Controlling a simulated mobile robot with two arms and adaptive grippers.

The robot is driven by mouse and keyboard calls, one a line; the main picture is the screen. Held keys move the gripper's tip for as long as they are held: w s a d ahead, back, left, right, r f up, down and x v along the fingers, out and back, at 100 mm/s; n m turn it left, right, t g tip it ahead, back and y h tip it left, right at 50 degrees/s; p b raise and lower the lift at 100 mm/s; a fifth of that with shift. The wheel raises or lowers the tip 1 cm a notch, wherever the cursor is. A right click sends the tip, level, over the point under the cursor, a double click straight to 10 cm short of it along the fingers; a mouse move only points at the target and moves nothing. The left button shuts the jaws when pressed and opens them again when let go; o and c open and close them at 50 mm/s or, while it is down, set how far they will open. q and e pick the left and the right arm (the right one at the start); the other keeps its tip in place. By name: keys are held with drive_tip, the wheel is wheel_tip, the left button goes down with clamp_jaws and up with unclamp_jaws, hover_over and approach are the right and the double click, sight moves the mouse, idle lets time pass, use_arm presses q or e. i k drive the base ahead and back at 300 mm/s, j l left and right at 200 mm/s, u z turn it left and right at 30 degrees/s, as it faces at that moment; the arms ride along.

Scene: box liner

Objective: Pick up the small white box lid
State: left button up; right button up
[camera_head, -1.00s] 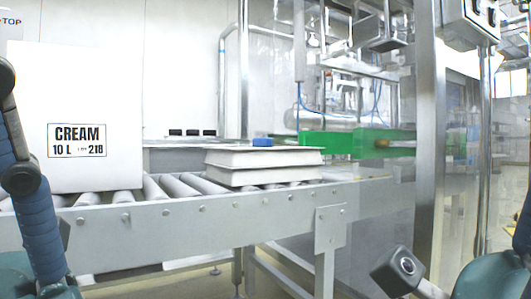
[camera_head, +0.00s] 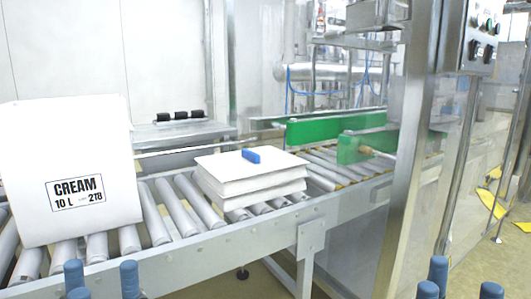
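White box lids (camera_head: 225,170) lie flat in a stack of at least two on the roller conveyor, in the middle of the head view. A small blue block (camera_head: 251,156) rests on the top one. My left gripper (camera_head: 102,275) shows only its blue fingertips at the bottom left edge, spread apart with nothing seen between them. My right gripper (camera_head: 460,281) shows its blue fingertips at the bottom right edge, also spread and empty. Both are well apart from the lids, nearer to me than the conveyor. The rest of both grippers is out of frame.
A large white box (camera_head: 105,150) marked CREAM stands on the rollers at the left. The conveyor's metal side rail (camera_head: 215,242) runs along the near side. Green guides (camera_head: 335,127) stand behind and right of the lids. A metal post (camera_head: 412,150) rises at the right.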

sight(229, 174)
drive_tip(key=i+j+z, duration=0.1)
drive_tip(key=z, duration=0.3)
drive_tip(key=i+j+z, duration=0.15)
drive_tip(key=z, duration=0.25)
drive_tip(key=i+j+z, duration=0.15)
drive_tip(key=z, duration=0.25)
